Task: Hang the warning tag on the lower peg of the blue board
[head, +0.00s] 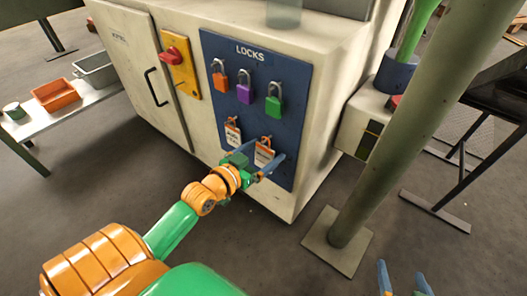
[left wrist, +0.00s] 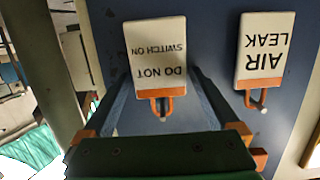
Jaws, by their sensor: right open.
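A white warning tag with an orange top and loop (head: 264,153) hangs on a lower peg of the blue board (head: 222,62). In the left wrist view the tag (left wrist: 157,48), upside down, reads "DO NOT SWITCH ON", and a peg tip shows through its loop. My left gripper (head: 258,162) is at the board's lower right part, its blue fingers apart on either side of this tag, with gaps visible. A second tag (head: 232,133), reading "AIR LEAK" in the left wrist view (left wrist: 264,48), hangs beside it. My right gripper (head: 403,280) is open and empty at the bottom right.
Orange, purple and green padlocks (head: 245,93) hang above the tags. A yellow switch panel with a red knob (head: 178,65) is left of the board. A thick green post (head: 400,130) stands at the right. A bench with bins (head: 55,95) is at the left.

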